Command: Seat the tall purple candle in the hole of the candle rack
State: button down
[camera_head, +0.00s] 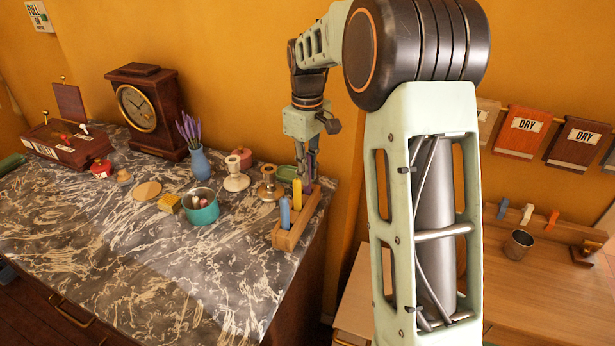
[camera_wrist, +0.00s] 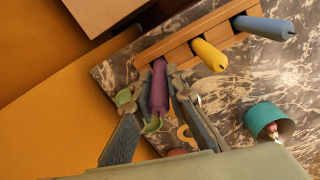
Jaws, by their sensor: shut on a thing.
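My gripper (camera_head: 306,168) is shut on the purple candle (camera_wrist: 159,92), with a finger on each side of it in the wrist view. In the head view only a little of the purple candle (camera_head: 308,187) shows below the fingers, at the far end of the wooden candle rack (camera_head: 290,239). The rack (camera_wrist: 190,33) also shows in the wrist view. The candle looks roughly upright and in line with the others. Its lower end is hidden, so I cannot tell whether it is in a hole or above it. A yellow candle (camera_head: 297,190) and a blue candle (camera_head: 285,213) stand in the rack.
A vase (camera_head: 199,163) and a clock (camera_head: 147,112) stand farther back. The front of the top is clear.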

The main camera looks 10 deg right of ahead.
jog(key=shift+f, duration=1)
jog(key=shift+f, duration=0.1)
jog(key=shift+f, duration=0.15)
jog(key=c, duration=1.9)
grip_release()
jog(key=shift+c, duration=0.2)
notch_tip(320, 180, up, 13)
jog(key=shift+f, duration=0.2)
